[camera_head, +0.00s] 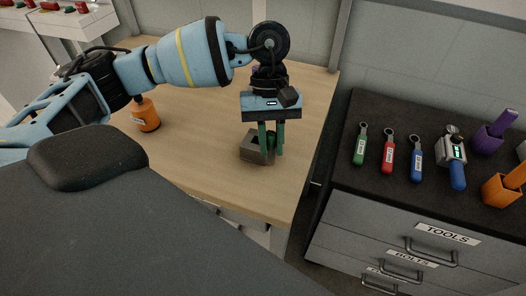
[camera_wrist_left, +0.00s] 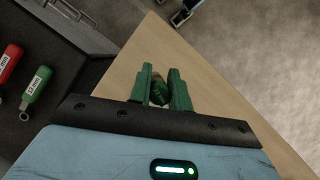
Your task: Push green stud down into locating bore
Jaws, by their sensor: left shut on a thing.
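My left gripper (camera_head: 272,150) points down over the right part of a small dark grey block (camera_head: 248,150) on the wooden table. Its two green fingers are shut on the green stud (camera_head: 271,139), which is mostly hidden between them in the head view. In the left wrist view the stud (camera_wrist_left: 159,95) shows as a dark green piece between the fingertips of my left gripper (camera_wrist_left: 161,88). The fingers cover part of the block, so I cannot see the bore or how deep the stud sits. My right gripper is not in view.
An orange bottle (camera_head: 146,114) stands on the table at the left. The table's right edge is close to the block. Beyond a gap stands a dark-topped drawer cabinet (camera_head: 345,185) with green, red and blue tagged tools, a caliper-like device and purple and orange holders.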

